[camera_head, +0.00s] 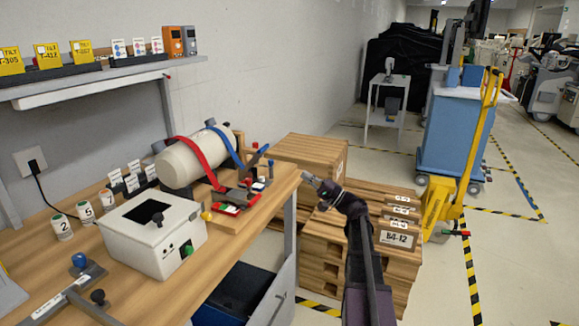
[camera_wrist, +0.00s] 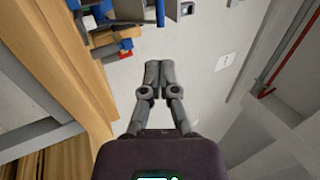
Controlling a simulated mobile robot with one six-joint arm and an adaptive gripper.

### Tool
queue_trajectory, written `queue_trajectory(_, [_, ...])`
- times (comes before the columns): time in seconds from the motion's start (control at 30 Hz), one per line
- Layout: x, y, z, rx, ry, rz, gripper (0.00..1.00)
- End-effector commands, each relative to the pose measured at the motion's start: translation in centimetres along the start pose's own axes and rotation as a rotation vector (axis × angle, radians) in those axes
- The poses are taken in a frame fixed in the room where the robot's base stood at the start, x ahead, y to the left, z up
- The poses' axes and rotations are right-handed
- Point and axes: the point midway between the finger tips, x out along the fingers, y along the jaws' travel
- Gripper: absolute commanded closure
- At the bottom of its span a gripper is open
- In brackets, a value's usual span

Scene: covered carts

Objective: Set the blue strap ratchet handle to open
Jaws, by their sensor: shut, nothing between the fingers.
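A white cylinder (camera_head: 180,166) lies on a wooden board on the bench, with a red strap (camera_head: 201,158) and a blue strap (camera_head: 228,146) over it. The blue strap runs down towards a small ratchet (camera_head: 258,184) near the board's right end. A dark handle (camera_head: 258,155) stands tilted up there; its exact angle is unclear. My gripper (camera_head: 308,178) is right of the bench edge, apart from the ratchet. In the wrist view my gripper (camera_wrist: 152,65) has its fingers together and empty. Blue, grey and red parts (camera_wrist: 115,40) show at upper left there, partly cut off.
A white box (camera_head: 150,235) and numbered cans (camera_head: 84,210) stand on the bench (camera_head: 180,285). A red ratchet (camera_head: 230,207) sits beside the blue one. Wooden crates (camera_head: 320,230) are below my arm. A blue cart (camera_head: 448,135) stands farther right.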

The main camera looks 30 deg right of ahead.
Motion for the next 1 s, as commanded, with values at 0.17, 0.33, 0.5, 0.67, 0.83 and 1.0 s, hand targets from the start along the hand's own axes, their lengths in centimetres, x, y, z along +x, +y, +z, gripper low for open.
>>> queue_trajectory(0.17, [1.6, -0.1, 0.1, 0.001, -0.003, 0.000, 1.00])
queue_trajectory(0.33, [3.7, -0.2, 0.1, 0.001, -0.004, 0.000, 1.00])
queue_trajectory(0.5, [6.4, -0.2, 0.1, 0.003, -0.004, 0.000, 1.00])
queue_trajectory(0.67, [8.9, -0.2, 0.1, 0.002, -0.004, -0.001, 1.00])
queue_trajectory(0.83, [11.3, -0.2, 0.1, 0.003, -0.004, 0.000, 1.00])
queue_trajectory(1.0, [13.0, -0.1, 0.1, 0.001, -0.004, 0.000, 1.00])
